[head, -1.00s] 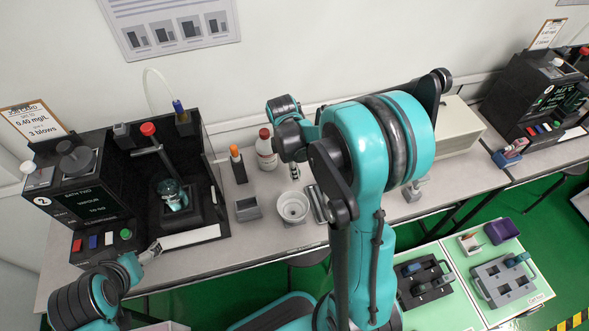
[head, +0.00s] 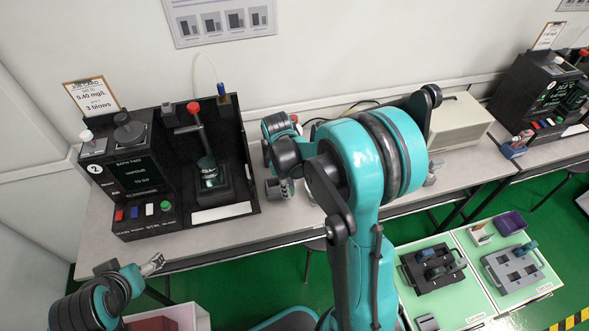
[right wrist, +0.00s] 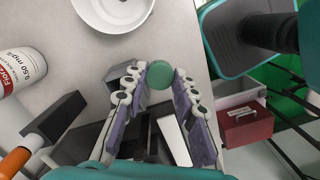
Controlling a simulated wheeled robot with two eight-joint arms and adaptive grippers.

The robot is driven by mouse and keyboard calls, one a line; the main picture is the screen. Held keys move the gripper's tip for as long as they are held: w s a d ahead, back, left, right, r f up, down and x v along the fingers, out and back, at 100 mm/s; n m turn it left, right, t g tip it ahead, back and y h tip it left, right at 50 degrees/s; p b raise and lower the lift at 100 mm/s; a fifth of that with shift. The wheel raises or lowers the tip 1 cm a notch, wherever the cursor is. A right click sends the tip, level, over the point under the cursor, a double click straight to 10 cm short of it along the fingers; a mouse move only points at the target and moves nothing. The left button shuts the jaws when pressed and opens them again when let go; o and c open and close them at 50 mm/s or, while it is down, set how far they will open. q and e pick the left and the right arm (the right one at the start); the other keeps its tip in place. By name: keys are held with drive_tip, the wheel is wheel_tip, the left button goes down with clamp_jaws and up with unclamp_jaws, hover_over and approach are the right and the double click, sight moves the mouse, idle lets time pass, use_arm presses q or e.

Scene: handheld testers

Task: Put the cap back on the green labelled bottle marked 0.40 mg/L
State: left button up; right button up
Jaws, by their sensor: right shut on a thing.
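My right gripper (right wrist: 161,88) is shut on a small round green cap (right wrist: 160,74), held between the purple-padded fingertips in the right wrist view. In the head view the right gripper (head: 287,187) hangs over the bench, small and partly covered by my arm. A bottle with a red-and-white label reading 0.50 mg/L (right wrist: 22,68) lies at the left edge of the right wrist view. I cannot make out a green labelled bottle marked 0.40 mg/L in either view. My left gripper (head: 153,265) is low at the left, in front of the bench; its jaw opening is unclear.
A white dish (right wrist: 108,20), a dark block (right wrist: 62,125) and an orange-and-white pen (right wrist: 18,160) are near the right gripper. A black bath machine (head: 125,170) with a job card (head: 92,96) stands on the bench at left. A red box (right wrist: 245,122) sits lower, beyond the bench edge.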

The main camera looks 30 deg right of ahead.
drive_tip(key=shift+w+a+f+m, duration=0.1)
drive_tip(key=shift+a+f+m, duration=0.1)
drive_tip(key=shift+a+m, duration=0.25)
drive_tip(key=a+f+m, duration=0.1)
drive_tip(key=a+m, duration=0.5)
drive_tip(key=m, duration=0.2)
drive_tip(key=shift+g+y, duration=0.3)
drive_tip(key=shift+y, duration=0.1)
drive_tip(key=shift+a+f, duration=0.1)
